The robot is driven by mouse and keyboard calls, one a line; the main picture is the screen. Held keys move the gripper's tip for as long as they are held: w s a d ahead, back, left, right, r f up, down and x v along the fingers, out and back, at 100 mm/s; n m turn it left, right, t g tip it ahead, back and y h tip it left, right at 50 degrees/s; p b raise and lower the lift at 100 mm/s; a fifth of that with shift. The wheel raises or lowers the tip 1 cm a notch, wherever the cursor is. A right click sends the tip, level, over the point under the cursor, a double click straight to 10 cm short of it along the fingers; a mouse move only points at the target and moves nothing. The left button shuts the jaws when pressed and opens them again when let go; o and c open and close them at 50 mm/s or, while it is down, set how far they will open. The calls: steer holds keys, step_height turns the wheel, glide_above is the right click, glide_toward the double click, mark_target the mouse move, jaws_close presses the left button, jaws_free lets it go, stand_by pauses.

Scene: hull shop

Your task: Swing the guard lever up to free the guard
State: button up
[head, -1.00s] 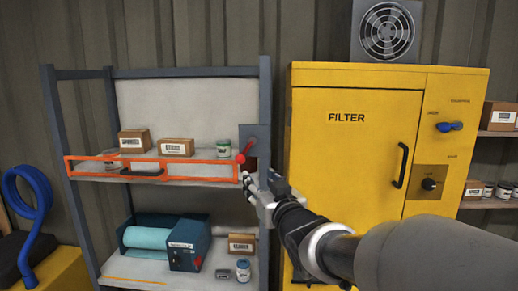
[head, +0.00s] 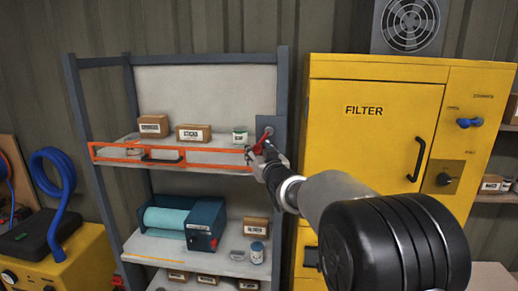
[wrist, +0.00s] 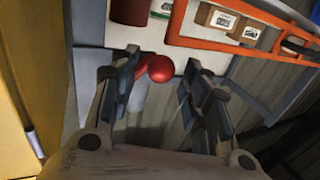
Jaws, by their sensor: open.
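The orange guard (head: 120,152) is a rail frame along the front of the upper shelf. The red guard lever (head: 262,140) is on a grey plate at the shelf's right post and slants down to the left, close to the guard's right end. My gripper (head: 265,155) is at the lever and partly covers its lower end. In the wrist view, the lever's red ball knob (wrist: 160,68) shows between the open fingers, nearer the left one. I cannot tell whether that finger touches it. The guard (wrist: 178,38) also shows there.
Boxes (head: 193,132) and a small jar (head: 240,134) stand on the upper shelf behind the guard. A blue machine (head: 205,222) with a teal roll is on the shelf below. The yellow filter cabinet (head: 365,150) stands close on the right.

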steer(key=shift+w, duration=0.15)
jaws_close()
stand_by(0.5)
